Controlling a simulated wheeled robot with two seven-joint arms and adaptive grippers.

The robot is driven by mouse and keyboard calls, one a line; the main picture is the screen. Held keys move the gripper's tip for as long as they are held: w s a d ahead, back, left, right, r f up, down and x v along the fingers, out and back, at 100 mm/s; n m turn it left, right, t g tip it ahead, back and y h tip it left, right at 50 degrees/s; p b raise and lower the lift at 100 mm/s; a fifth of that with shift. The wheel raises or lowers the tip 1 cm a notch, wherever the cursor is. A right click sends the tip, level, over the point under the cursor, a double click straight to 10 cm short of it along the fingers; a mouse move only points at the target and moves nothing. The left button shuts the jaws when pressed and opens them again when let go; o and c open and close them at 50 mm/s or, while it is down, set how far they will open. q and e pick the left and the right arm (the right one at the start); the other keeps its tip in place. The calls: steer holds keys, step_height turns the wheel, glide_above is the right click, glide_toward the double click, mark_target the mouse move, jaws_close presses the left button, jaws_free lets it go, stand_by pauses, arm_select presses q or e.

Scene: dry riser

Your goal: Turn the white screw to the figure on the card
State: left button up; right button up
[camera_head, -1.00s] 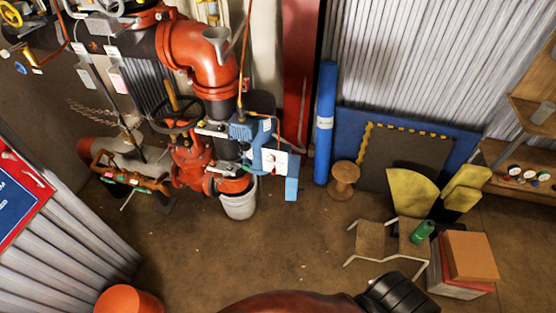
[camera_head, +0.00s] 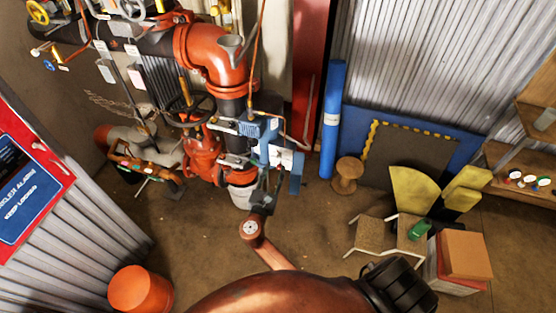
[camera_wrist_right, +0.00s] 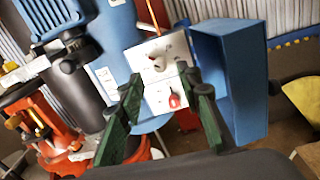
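A white panel (camera_head: 288,157) sits beside the blue actuator (camera_head: 263,132) on the red valve. In the right wrist view the panel (camera_wrist_right: 145,54) carries a pale round knob (camera_wrist_right: 158,63), which may be the white screw. A red knob (camera_wrist_right: 174,100) is below it on a white plate (camera_wrist_right: 157,98), which may be the card; no figure is readable. My right gripper (camera_head: 272,178) is at the panel; in the right wrist view its green fingers (camera_wrist_right: 162,88) are apart, empty, with the red knob between them in the picture. My left gripper is not in view.
A blue open box (camera_wrist_right: 236,75) is immediately right of the panel. Red pipework (camera_head: 215,60) rises behind, and a bucket (camera_head: 243,195) stands below. An orange bin (camera_head: 140,290), a wooden spool (camera_head: 347,175) and stools stand around; the floor between is mostly clear.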

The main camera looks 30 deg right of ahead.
mark_target(280, 156)
steer(key=x, duration=0.5)
steer(key=shift+w+d+f, duration=0.1)
steer(key=shift+w+d, duration=0.2)
steer(key=shift+c, duration=0.3)
jaws_close()
